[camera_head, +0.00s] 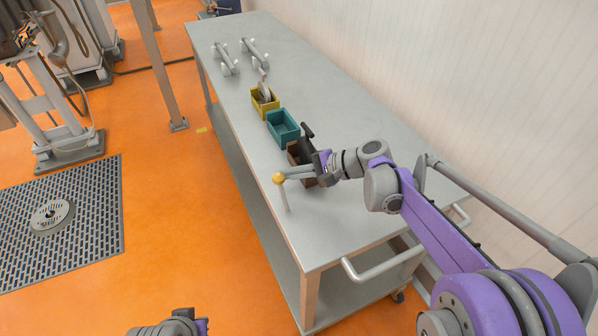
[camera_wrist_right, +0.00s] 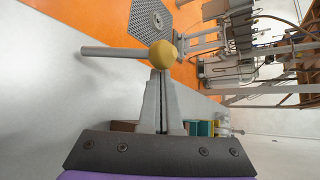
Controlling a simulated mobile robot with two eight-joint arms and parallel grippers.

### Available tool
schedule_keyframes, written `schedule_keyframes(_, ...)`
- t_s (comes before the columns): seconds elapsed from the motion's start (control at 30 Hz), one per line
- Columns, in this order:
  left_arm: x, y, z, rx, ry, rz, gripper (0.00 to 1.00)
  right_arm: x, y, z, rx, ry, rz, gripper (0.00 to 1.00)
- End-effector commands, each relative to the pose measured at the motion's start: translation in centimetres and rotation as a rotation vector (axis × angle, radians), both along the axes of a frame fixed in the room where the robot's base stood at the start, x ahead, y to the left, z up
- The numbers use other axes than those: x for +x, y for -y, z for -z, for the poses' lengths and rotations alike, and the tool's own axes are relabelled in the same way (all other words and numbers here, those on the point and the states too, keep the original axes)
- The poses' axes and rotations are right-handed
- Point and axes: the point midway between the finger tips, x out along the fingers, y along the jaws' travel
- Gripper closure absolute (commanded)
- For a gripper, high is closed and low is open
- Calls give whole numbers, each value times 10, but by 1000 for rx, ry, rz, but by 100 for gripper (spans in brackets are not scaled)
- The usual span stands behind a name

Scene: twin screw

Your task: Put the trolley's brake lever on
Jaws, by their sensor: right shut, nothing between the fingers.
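The brake lever is a thin pale grey rod (camera_head: 285,198) with a yellow ball knob (camera_head: 279,178). It stands up from the trolley top near its left edge, close to the near end. In the right wrist view the knob (camera_wrist_right: 162,54) is just beyond the fingertips and the rod (camera_wrist_right: 112,52) runs left from it. My right gripper (camera_head: 288,175) is shut and empty, its tips at the knob; I cannot tell whether they touch. A grey part of my left arm's end (camera_head: 178,325) shows at the bottom edge; its fingers are not visible.
The long grey trolley (camera_head: 350,225) carries a brown bin (camera_head: 294,154) partly behind my right gripper, a teal bin (camera_head: 283,127), a yellow bin (camera_head: 264,103) and grey fixtures (camera_head: 252,52) farther off. A push handle (camera_head: 385,268) is at the near end. A pale wall (camera_head: 430,70) borders the right.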

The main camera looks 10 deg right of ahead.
Motion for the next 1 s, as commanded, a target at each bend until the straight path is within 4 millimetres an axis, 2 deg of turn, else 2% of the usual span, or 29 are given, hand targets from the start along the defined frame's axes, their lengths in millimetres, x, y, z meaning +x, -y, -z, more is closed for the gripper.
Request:
schedule_keyframes(0.4, 0, 0, 0, 0, 0, 0, 100, 0, 0, 0, 1, 5, 1, 100)
schedule_keyframes(1.0, 0, 0, 2, 0, -1, 0, 100, -7, 2, -5, 32, 102, 1, 100)
